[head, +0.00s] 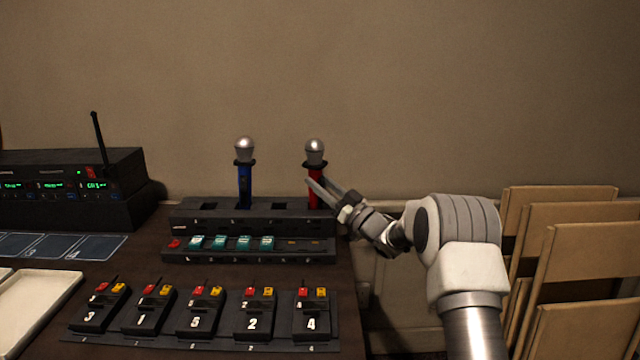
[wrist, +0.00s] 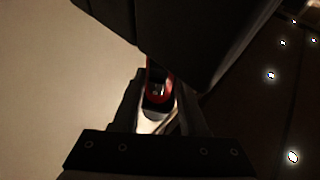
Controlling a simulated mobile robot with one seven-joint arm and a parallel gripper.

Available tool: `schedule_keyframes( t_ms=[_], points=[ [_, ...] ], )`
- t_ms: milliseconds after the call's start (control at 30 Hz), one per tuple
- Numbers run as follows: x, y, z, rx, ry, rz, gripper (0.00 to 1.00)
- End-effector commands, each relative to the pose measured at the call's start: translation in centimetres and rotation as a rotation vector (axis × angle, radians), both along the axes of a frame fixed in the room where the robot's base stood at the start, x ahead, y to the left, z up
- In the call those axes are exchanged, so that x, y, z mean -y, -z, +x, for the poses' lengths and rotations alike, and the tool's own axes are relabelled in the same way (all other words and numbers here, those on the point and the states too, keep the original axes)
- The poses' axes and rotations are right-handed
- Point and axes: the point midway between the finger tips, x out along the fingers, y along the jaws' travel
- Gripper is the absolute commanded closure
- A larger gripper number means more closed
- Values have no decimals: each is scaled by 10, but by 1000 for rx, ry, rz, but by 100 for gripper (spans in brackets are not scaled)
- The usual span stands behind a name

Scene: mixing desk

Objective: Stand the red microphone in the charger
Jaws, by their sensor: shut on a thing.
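The red microphone (head: 315,162) has a silver ball head and a dark collar. It stands upright at the right end of the black charger (head: 262,215), its lower end at the charger's back row. Whether it is fully seated I cannot tell. My gripper (head: 314,187) reaches in from the right and is shut on its red body below the collar. In the wrist view the red body (wrist: 158,90) shows between my fingers, partly hidden by a large dark shape. A blue microphone (head: 244,178) stands upright in the charger to the left.
Several numbered bodypacks (head: 253,318) stand in a row in front. Green-topped batteries (head: 219,242) lie in the charger's front row. A receiver rack (head: 72,185) with an upright antenna is at left. Folded wooden chairs (head: 570,255) stand at right, beyond the desk edge.

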Motion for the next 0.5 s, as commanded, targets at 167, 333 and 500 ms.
schedule_keyframes(
  t_ms=[167, 333, 500],
  points=[
    [0, -2, 0, 3, -1, 1, 100],
    [0, -1, 0, 2, -1, 1, 33],
    [0, -1, 0, 1, 0, 1, 23]
  ],
)
